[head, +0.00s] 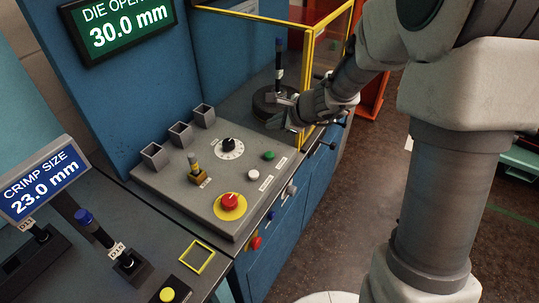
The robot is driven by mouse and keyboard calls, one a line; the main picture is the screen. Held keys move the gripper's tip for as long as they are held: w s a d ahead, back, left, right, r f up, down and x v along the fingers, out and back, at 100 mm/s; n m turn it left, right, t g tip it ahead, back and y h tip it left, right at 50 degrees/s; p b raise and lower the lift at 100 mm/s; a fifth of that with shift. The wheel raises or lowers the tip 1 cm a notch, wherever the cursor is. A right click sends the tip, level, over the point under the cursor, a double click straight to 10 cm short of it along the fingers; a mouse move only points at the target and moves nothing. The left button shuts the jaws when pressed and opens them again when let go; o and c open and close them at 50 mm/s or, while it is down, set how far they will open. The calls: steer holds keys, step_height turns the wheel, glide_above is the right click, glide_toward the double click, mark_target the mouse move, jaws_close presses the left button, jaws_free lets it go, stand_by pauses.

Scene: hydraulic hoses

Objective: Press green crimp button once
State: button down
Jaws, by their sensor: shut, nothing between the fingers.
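The green button (269,156) sits on the sloped grey control panel (160,186), near its right edge. A white button (253,174) is just in front of it, and a red knob on a yellow disc (230,202) is further forward. My gripper (285,101) is shut and empty, behind and above the green button. It is apart from the button, near the yellow-framed guard. My wrist partly covers the guard.
A yellow-edged guard (309,75) stands behind the panel around a dark round die with an upright hose. A black dial (229,145) and small square holders (180,133) are on the panel. A display reading 30.0 mm (125,28) hangs at upper left.

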steer(key=b, duration=0.6)
glide_above(273, 156)
step_height(273, 156, down, 7)
steer(key=shift+r, duration=0.1)
steer(key=shift+f+b, duration=0.5)
steer(key=shift+f, duration=0.15)
steer(key=shift+f, duration=0.1)
stand_by(1.0)
steer(key=shift+f+b, duration=0.35)
steer(key=shift+b, duration=0.25)
steer(key=shift+f+b, duration=0.45)
steer(key=shift+b, duration=0.1)
stand_by(0.4)
steer(key=shift+r, duration=0.15)
stand_by(0.3)
steer(key=shift+r+p, duration=0.7)
steer(key=shift+r, duration=0.05)
steer(key=shift+r+p, duration=2.05)
steer(key=shift+r, duration=0.45)
